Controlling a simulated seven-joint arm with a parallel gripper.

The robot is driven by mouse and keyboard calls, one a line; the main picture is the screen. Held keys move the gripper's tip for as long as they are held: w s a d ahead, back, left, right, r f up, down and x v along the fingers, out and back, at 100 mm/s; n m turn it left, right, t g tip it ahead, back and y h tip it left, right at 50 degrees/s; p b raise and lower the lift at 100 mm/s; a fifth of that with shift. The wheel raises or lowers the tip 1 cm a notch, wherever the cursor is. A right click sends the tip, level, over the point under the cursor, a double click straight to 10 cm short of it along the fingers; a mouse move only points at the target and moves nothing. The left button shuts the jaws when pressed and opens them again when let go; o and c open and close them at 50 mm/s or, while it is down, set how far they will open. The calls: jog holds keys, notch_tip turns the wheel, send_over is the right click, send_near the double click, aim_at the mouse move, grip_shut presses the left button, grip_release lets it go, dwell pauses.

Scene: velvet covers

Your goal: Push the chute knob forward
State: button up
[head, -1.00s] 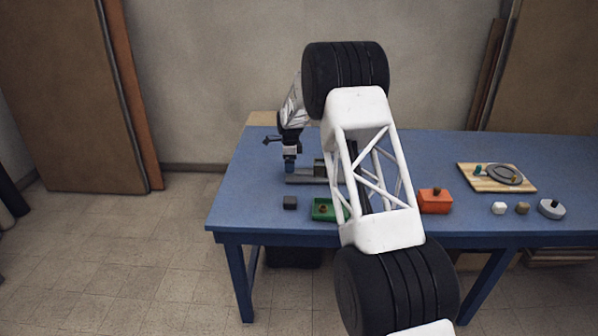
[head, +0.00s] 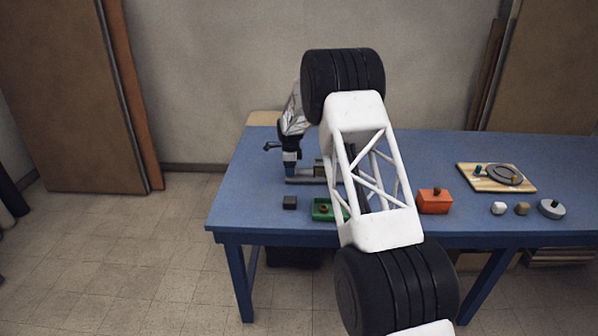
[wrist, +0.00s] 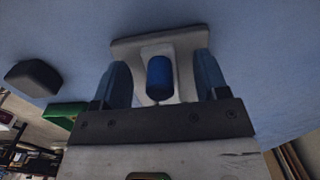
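The blue chute knob (wrist: 160,77) stands in the slot of a grey chute plate (wrist: 190,42) in the wrist view. My gripper (wrist: 162,80) is open, with one blue finger on each side of the knob and visible gaps between. In the head view the grey chute (head: 305,180) lies on the left part of the table, and my gripper (head: 291,168) is down at its left end. The knob cannot be told apart from the fingers there. My arm hides part of the chute's right side.
The blue table (head: 430,160) holds a black block (head: 289,203) and a green tray (head: 322,217) in front of the chute. An orange box (head: 434,207), small blocks, a grey weight (head: 551,208) and a wooden board (head: 470,182) lie to the right.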

aim_at(308, 171)
jog(key=c, duration=0.8)
jog(key=shift+d, duration=3.6)
jog(key=o, duration=1.4)
jog(key=shift+o, duration=0.2)
jog(key=shift+r, duration=0.1)
jog(key=shift+r, duration=3.4)
